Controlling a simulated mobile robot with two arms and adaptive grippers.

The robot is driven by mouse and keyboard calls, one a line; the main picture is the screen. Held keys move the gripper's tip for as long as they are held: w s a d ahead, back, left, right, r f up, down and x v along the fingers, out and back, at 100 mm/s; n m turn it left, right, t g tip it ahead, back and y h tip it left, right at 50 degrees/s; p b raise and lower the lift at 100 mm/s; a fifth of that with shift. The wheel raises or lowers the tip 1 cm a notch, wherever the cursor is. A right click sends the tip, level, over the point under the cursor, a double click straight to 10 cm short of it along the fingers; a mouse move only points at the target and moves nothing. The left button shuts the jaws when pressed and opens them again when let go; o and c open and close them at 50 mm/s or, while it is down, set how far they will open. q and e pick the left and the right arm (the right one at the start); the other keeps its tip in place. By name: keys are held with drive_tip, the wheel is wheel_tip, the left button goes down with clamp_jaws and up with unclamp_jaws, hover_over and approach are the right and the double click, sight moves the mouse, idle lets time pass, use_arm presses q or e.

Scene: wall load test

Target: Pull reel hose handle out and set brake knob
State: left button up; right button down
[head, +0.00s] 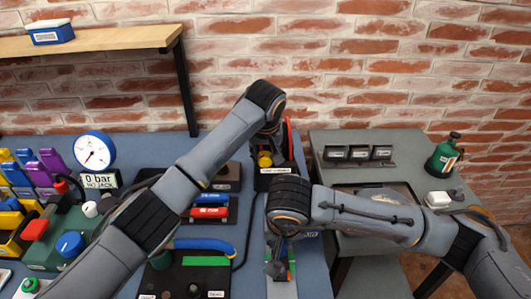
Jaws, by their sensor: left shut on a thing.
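The hose reel shows as a red curved rim (288,138) behind my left gripper, above a black base with a white label (276,170). A yellow part (264,160), which looks like the hose handle, sits at the tips of my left gripper (264,150). The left gripper points down and is shut on it; the forearm and wrist hide much of the reel. My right gripper (278,264) points down over the front strip of the bench, beside a green marking (291,271); its finger gap is not clear. I cannot make out the brake knob.
A pressure gauge (95,152) with a "0 bar" sign stands at left, near a green box with a blue knob (70,243). Red and blue handles (209,205) lie on a mid-bench block. A grey side table (400,150) at right holds black boxes and a green bottle (444,153).

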use_arm(q)
drive_tip(key=shift+f+m+h, duration=0.1)
drive_tip(key=shift+m+h, duration=0.2)
drive_tip(key=shift+m, duration=0.3)
drive_tip(key=o, duration=1.2)
drive_tip(key=shift+s, duration=0.1)
drive_tip(key=shift+c, duration=0.2)
drive_tip(key=v, duration=1.2)
